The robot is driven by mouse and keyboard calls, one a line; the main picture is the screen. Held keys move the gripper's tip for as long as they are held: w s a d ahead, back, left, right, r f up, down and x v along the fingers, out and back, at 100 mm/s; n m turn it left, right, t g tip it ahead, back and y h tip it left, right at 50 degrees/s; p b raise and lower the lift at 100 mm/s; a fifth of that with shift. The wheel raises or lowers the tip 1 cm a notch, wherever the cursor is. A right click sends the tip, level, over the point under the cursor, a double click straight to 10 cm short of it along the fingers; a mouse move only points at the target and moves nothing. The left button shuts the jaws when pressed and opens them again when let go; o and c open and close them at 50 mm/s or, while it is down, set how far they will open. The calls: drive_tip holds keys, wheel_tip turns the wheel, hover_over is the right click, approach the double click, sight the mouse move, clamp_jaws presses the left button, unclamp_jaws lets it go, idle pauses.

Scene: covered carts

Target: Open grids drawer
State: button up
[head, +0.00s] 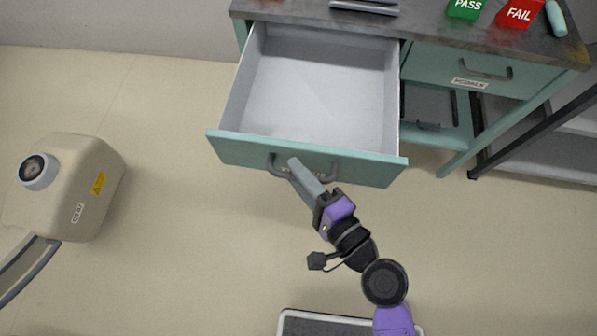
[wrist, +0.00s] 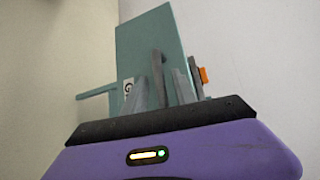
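The left drawer of the bench is pulled far out, and its grey inside (head: 318,85) is empty. Its green front (head: 375,171) carries a dark bar handle (head: 273,166). My gripper (head: 300,174) is at this handle, its grey fingers overlapping the middle of the bar. I cannot tell how tightly they close. In the wrist view the green drawer front (wrist: 150,45) rises behind the grey fingers (wrist: 158,80). A label (wrist: 128,87) there is partly hidden and shows only what looks like a G.
A second drawer (head: 440,68) on the right is shut, with its own handle and label. A green PASS block (head: 467,9) and red FAIL block (head: 519,13) stand on the worktop (head: 420,28). A beige machine (head: 75,185) stands at the left. The floor between is clear.

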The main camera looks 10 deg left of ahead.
drive_tip(key=shift+s, duration=0.1)
drive_tip(key=b+v, duration=0.1)
drive_tip(key=v, duration=0.6)
drive_tip(key=shift+s+d, duration=0.2)
drive_tip(key=shift+d, duration=0.1)
drive_tip(key=shift+d, duration=0.1)
idle(0.4)
